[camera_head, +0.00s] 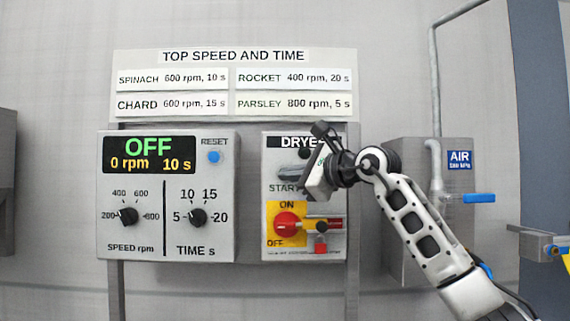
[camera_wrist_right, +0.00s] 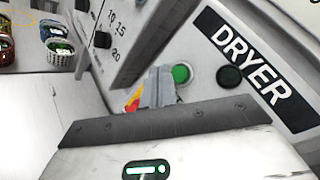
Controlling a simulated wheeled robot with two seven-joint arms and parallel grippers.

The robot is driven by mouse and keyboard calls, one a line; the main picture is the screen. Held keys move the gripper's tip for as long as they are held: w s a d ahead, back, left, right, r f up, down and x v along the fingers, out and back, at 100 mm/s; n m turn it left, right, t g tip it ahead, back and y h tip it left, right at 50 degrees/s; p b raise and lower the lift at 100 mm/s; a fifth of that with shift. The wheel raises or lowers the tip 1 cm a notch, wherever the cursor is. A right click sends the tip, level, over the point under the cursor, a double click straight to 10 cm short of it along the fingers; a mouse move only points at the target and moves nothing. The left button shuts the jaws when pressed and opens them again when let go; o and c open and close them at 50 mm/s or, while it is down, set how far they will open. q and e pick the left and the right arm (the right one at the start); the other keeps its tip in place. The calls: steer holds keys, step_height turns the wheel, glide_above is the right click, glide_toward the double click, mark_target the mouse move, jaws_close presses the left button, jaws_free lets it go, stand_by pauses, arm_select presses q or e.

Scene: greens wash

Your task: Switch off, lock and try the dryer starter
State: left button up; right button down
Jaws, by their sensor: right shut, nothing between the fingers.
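The grey dryer starter box (camera_head: 270,250) hangs on the wall; its DRYER label (camera_wrist_right: 246,55) is partly hidden by my right arm in the head view. Its red rotary switch (camera_head: 287,223) sits on a yellow plate marked ON above and OFF at lower left; its exact setting is hard to tell. A red padlock (camera_head: 320,243) hangs at the right of the switch; whether its shackle is closed is unclear. My right gripper (camera_head: 284,171) is shut and empty at the START button. In the right wrist view its fingertips (camera_wrist_right: 155,88) are close to the green button (camera_wrist_right: 181,73); contact is unclear. My left gripper is out of view.
A speed and time control box (camera_head: 220,245) stands to the left, its display (camera_head: 149,155) reading OFF, 0 rpm, 10 s. A settings sign (camera_head: 233,57) is above. A grey box and an AIR sign (camera_head: 459,160) with a blue-handled valve (camera_head: 479,198) are to the right.

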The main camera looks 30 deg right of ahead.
steer(key=shift+w+d, duration=0.3)
steer(key=shift+w, duration=0.25)
stand_by(1.1)
stand_by(0.5)
steer(key=shift+w+d+p, duration=0.15)
steer(key=shift+w+p, duration=0.2)
steer(key=shift+p, duration=0.5)
